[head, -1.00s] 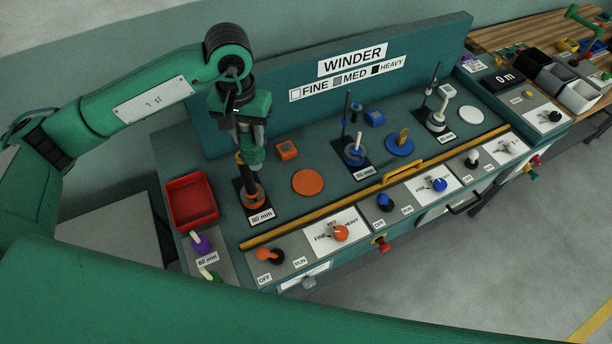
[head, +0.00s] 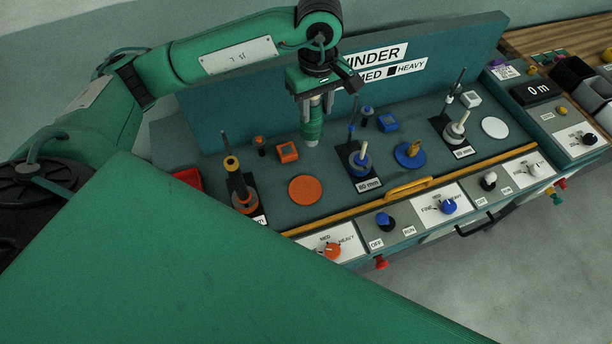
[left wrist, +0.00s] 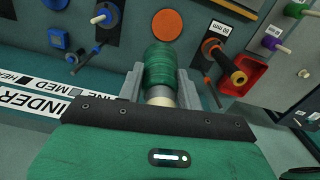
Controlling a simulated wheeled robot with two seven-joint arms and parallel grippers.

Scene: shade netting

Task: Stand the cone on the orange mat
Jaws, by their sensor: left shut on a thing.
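The cone (head: 313,125), wound in green with a pale lower end, hangs roughly upright from my left gripper (head: 314,108). The gripper is shut on its upper part, and the cone also shows between the fingers in the left wrist view (left wrist: 160,65). The round orange mat (head: 306,190) lies bare on the bench, below the cone in the head view. It also shows just beyond the cone in the left wrist view (left wrist: 166,22). The cone is apart from the mat. My right gripper is not in view.
The orange station's post (head: 237,180) with a yellow collar stands left of the mat. An orange box (head: 288,152) sits behind it. The blue station's post (head: 361,160) stands to the right. A yellow rail (head: 350,211) runs in front. A red tray (head: 188,177) is partly hidden.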

